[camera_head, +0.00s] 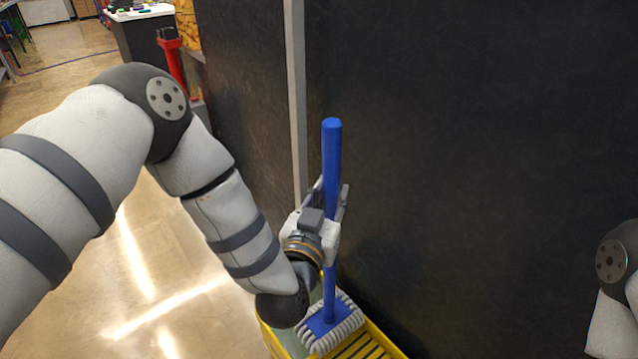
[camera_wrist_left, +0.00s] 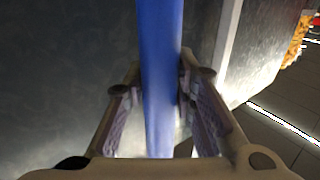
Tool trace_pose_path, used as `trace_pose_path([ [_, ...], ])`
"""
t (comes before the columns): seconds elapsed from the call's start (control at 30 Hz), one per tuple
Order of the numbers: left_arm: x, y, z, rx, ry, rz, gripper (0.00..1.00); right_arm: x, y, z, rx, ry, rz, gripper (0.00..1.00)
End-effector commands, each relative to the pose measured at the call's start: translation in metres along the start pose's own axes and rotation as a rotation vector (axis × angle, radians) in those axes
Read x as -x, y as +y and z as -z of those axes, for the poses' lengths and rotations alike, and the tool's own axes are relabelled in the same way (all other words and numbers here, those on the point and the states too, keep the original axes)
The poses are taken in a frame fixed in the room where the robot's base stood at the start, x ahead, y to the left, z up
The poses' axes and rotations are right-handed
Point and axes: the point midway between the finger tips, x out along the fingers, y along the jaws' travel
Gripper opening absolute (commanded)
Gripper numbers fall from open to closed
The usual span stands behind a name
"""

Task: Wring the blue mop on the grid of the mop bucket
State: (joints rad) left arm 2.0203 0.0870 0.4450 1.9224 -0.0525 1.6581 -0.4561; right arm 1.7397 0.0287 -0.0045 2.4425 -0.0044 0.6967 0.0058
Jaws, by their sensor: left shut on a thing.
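The blue mop (camera_head: 332,155) stands nearly upright in the head view, with its white-fringed head (camera_head: 330,325) low down over the yellow mop bucket (camera_head: 392,347). My left gripper (camera_head: 333,198) is shut on the mop's handle at about mid-length. In the left wrist view the blue handle (camera_wrist_left: 161,70) runs between the two fingers of the gripper (camera_wrist_left: 160,105). The slatted yellow grid (camera_head: 360,346) shows beside and below the mop head. Whether the mop head presses on the grid or hovers just above it I cannot tell. My right gripper is out of view; only part of my right arm shows at the right edge.
A dark wall (camera_head: 470,150) with a grey vertical post (camera_head: 296,100) stands close behind the mop and bucket. A red object (camera_head: 172,58) and a white-topped counter (camera_head: 140,14) stand farther back at the left. The shiny floor (camera_head: 150,270) is open on the left.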

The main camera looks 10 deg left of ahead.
Motion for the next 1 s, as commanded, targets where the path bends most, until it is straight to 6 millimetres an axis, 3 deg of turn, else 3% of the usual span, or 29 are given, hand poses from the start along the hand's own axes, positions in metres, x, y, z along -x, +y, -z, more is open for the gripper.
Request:
trace_pose_path([
  [1.0,0.074,0.097,0.005,-0.001,0.01,-0.001,0.0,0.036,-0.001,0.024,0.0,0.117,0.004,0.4],
])
